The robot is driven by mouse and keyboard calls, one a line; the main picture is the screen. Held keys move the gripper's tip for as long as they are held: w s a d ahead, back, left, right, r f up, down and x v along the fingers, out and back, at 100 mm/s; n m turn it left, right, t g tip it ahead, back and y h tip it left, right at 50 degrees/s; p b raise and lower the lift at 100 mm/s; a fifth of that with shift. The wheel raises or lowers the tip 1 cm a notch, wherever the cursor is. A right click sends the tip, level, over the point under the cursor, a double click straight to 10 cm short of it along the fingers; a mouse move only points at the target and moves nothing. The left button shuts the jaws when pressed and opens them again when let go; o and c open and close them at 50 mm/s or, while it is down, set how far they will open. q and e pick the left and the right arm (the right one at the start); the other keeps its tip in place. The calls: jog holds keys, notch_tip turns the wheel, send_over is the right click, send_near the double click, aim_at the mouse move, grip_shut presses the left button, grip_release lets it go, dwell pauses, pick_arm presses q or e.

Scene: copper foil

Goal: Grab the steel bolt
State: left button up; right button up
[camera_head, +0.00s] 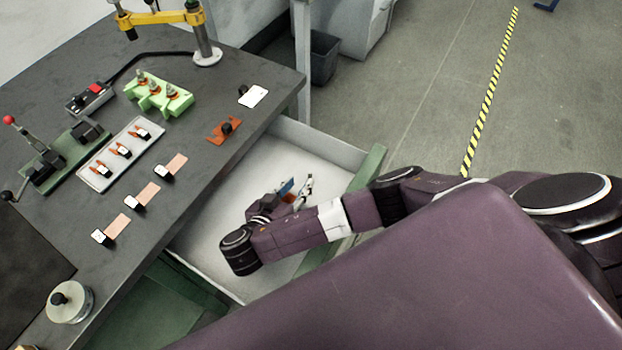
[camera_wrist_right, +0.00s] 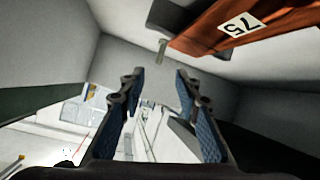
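A small grey metal piece (camera_wrist_right: 162,49), which looks like the steel bolt, shows in the right wrist view. It is just beyond my fingertips, beside an orange-brown block (camera_wrist_right: 225,22) with a white "75" label. I cannot tell whether the two touch. My right gripper (camera_wrist_right: 160,78) is open, with nothing between its blue-padded fingers. In the head view, my right gripper (camera_head: 297,189) is inside the open drawer (camera_head: 330,146); the bolt cannot be made out there. My left gripper is not in view.
The drawer's light walls surround my right gripper. The grey workbench (camera_head: 222,92) beside it carries a green fixture (camera_head: 160,97), a white tray (camera_head: 97,178) of small parts, copper strips (camera_head: 118,226), a lever device (camera_head: 46,170) and a round weight (camera_head: 70,301). Open floor lies right.

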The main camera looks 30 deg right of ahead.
aim_at(310, 175)
jog(key=shift+f, duration=0.55)
jog(key=x, duration=0.6)
jog(key=shift+w+d+p, duration=0.2)
jog(key=shift+d+p, duration=0.1)
jog(key=shift+d, duration=0.2)
jog(key=shift+w+d+f, duration=0.25)
jog(key=shift+d, duration=0.1)
grip_shut()
